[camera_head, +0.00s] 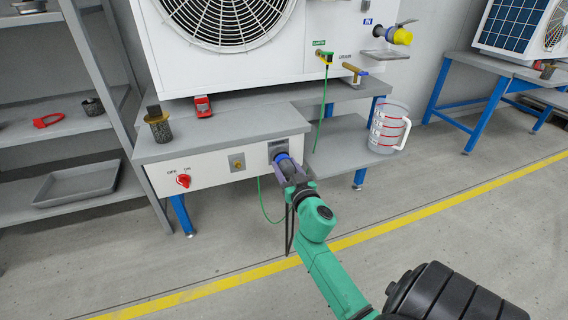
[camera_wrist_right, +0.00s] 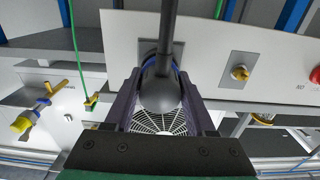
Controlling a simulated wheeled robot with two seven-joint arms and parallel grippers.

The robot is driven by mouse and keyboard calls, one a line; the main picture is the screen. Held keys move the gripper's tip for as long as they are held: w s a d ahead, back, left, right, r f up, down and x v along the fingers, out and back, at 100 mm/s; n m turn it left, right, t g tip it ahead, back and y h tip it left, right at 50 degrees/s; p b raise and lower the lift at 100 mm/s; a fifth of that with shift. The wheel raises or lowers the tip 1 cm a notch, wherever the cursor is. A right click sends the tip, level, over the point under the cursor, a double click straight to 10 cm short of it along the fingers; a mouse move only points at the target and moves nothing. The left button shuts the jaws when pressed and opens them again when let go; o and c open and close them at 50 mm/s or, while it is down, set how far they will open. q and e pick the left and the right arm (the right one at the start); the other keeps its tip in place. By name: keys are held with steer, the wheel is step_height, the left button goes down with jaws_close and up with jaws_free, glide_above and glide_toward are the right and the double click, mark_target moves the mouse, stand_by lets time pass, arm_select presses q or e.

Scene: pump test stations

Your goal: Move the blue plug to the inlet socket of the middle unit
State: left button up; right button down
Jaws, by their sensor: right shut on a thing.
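The blue plug (camera_head: 281,157) is at the grey socket (camera_head: 276,146) on the bench's front panel; I cannot tell how deep it sits. My right gripper (camera_head: 288,169) is shut on it from the front. In the right wrist view the plug's dark body (camera_wrist_right: 159,94) lies between the fingers (camera_wrist_right: 160,100), and its blue ring shows by the panel. A black cable (camera_head: 288,232) hangs from it. The white fan unit (camera_head: 335,40) stands on this bench. Its side carries a blue IN label (camera_head: 367,21) near a yellow fitting (camera_head: 402,37). My left gripper is not in view.
A red switch (camera_head: 183,180) and a yellow knob (camera_head: 238,164) are on the same panel. A green plug (camera_head: 325,56) with a hanging cable and a brass tap (camera_head: 354,72) are on the unit. A clear jug (camera_head: 389,128) stands on the lower shelf.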

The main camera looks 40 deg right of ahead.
mark_target(289, 172)
steer(key=shift+v, duration=2.55)
steer(key=s+a+n+y, duration=0.3)
steer(key=s+a+y, duration=0.2)
steer(key=a, duration=0.5)
steer(key=s+a+r+n+y+p, duration=0.1)
steer(key=s+a+n+y, duration=0.3)
steer(key=a, duration=0.7)
steer(key=shift+s+r+y, duration=0.3)
steer(key=shift+s+y, duration=0.35)
steer(key=shift+y, duration=0.35)
